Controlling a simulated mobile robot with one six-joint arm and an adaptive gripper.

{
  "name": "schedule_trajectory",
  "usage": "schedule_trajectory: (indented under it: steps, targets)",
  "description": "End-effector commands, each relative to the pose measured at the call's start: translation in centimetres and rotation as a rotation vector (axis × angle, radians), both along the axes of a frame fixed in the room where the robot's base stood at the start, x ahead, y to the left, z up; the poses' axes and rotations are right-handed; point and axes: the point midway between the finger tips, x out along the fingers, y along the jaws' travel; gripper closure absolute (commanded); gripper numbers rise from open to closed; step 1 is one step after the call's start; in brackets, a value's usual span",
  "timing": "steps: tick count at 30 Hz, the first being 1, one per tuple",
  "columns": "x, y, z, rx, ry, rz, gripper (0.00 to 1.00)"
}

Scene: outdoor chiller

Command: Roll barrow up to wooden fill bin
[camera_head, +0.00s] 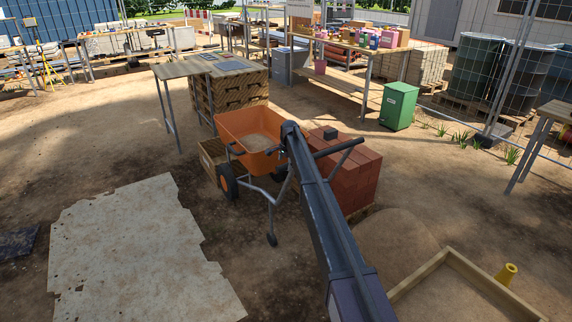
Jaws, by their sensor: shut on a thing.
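The orange barrow (240,127) stands on its wheels on the dirt at the centre, with some sandy material in its tray. Its handles point toward me, to the right. My gripper (278,151) is at the far end of my dark arm, shut on the barrow at its handle side; my arm hides much of the grip. A low wooden-walled box (418,273) with sandy ground inside lies at the lower right, apart from the barrow. A small wooden crate (208,163) sits just behind the barrow's left wheel. I cannot tell which of these is the fill bin.
A red brick stack (363,180) stands close to the barrow's right. A stained pale sheet (140,250) lies at the left front. Stacked timber (238,92) and a small table (180,70) are behind. A green bin (398,106) stands farther right. Bare dirt lies right of the bricks.

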Motion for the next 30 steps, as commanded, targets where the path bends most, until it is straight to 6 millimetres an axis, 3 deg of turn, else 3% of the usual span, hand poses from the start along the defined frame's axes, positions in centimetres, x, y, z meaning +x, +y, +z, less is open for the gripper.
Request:
schedule_trajectory:
  steps: [30]
  targets:
    - [-0.8,-0.6,5.1,0.000,-0.003,0.000,0.21]
